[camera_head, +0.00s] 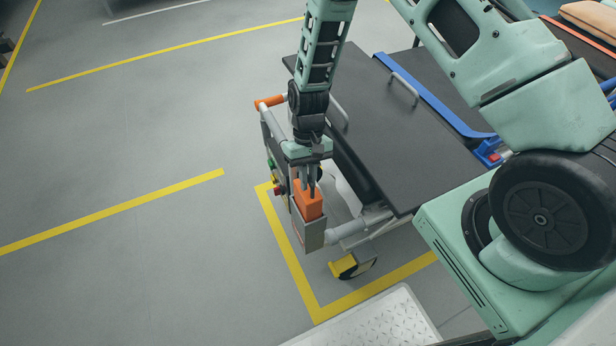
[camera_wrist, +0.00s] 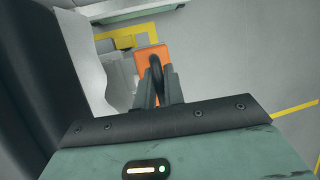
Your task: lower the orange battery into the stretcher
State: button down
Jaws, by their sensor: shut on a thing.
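The orange battery (camera_head: 308,201) stands upright at the corner of the stretcher (camera_head: 420,165), with its lower part inside a grey box-shaped holder (camera_head: 309,233) on the stretcher's end. My gripper (camera_head: 311,184) is above it, pointing down, shut on the black handle on top of the battery. In the wrist view the battery (camera_wrist: 151,56) shows as an orange top face with the dark handle loop between my gripper's fingers (camera_wrist: 157,92). The holder's inside and the battery's lower end are hidden.
Red and green buttons (camera_head: 274,175) and an orange-ended handle (camera_head: 270,102) sit on the stretcher's frame left of the holder. A wheel with a yellow part (camera_head: 345,267) is below. A pale metal step (camera_head: 375,322) lies in front. The floor at left is clear.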

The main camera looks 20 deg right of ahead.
aim_at(308, 192)
jog(key=shift+f+b, duration=1.9)
jog(key=shift+f, duration=1.15)
jog(key=c, duration=1.4)
grip_release()
jog(key=v, duration=1.7)
jog(key=shift+r, duration=0.25)
jog(key=shift+w+d, duration=0.1)
